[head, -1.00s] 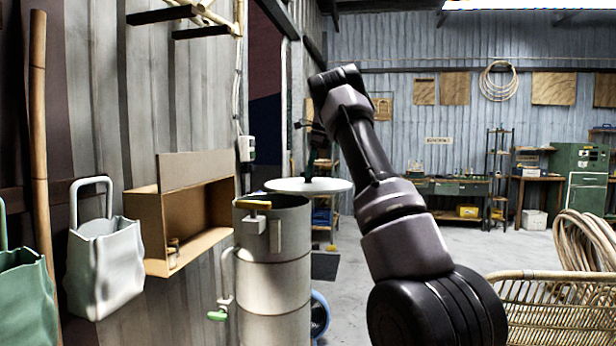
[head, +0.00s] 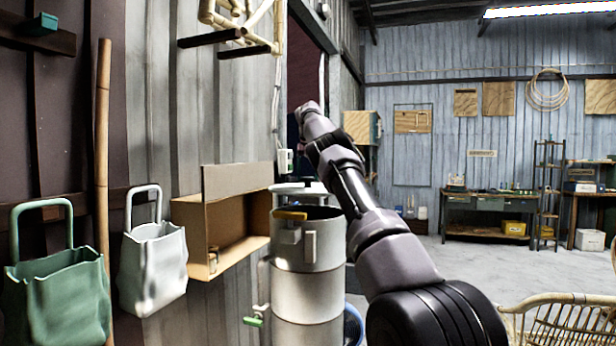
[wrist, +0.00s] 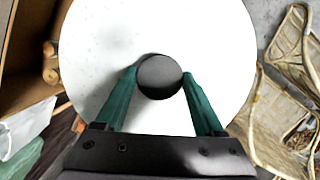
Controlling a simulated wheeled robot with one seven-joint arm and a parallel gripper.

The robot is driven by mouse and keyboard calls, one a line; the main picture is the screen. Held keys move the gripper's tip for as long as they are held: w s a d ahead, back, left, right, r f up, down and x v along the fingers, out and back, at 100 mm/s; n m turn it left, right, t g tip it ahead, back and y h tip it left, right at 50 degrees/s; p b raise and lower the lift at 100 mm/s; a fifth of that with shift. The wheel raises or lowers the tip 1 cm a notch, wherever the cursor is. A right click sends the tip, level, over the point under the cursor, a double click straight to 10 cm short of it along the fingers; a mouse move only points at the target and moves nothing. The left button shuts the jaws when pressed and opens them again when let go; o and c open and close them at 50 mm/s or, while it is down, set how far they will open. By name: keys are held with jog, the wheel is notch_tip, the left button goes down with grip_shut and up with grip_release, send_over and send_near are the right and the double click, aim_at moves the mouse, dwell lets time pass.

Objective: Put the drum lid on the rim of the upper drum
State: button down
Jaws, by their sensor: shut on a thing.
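The drum lid (wrist: 215,40) is a white disc with a black knob (wrist: 159,76), filling much of the wrist view. My gripper (wrist: 160,78) has its two green fingers shut on the knob. In the head view the lid (head: 300,188) shows as a thin white disc held level just above and beyond the upper drum (head: 308,250); my arm hides its right part. The upper drum is a grey cylinder with an open, dark top, standing on a lower one. The lid is apart from the rim in that view. My fingers are hidden there.
A cardboard box shelf (head: 240,215) stands left of the drum, close to the wall. A grey bag (head: 153,265) and a green bag (head: 58,290) hang further left. A rattan basket (head: 565,320) is at the lower right. Open floor (head: 470,270) lies right of my arm.

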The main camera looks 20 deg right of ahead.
aim_at(308, 188)
jog(key=shift+f, duration=3.55)
grip_release()
jog(key=shift+f, duration=0.1)
